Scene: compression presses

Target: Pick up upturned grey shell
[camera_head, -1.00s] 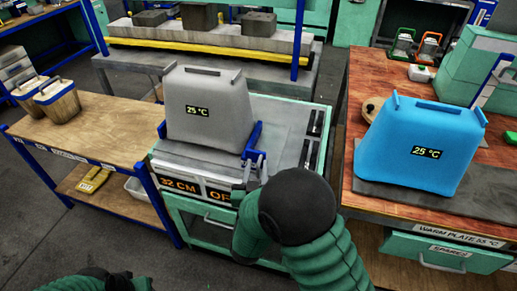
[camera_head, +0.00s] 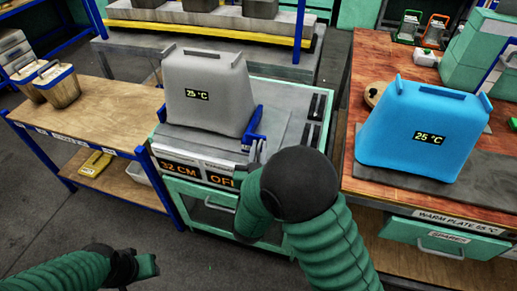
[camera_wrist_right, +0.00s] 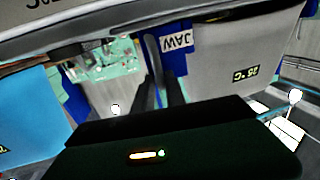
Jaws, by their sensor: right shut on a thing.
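The grey shell (camera_head: 207,105) stands upturned on the press (camera_head: 280,115), with a 25 °C readout on its front; it also shows tilted in the wrist view (camera_wrist_right: 235,60). A blue jaw (camera_head: 254,124) stands at its right lower edge; its JAW label shows in the wrist view (camera_wrist_right: 176,38). My right gripper (camera_head: 252,152) is at this jaw, partly hidden by my forearm. In the wrist view its fingers (camera_wrist_right: 160,90) are closed around a thin blue bar of the jaw. My left gripper (camera_head: 145,266) is empty, low at the left; its finger gap is unclear.
A blue shell (camera_head: 415,125) reading 25 °C stands on the dark warm plate (camera_head: 480,172) on the right bench. A wooden bench (camera_head: 95,110) with two buckets (camera_head: 55,82) stands at the left. A yellow-edged beam (camera_head: 215,35) lies behind the press.

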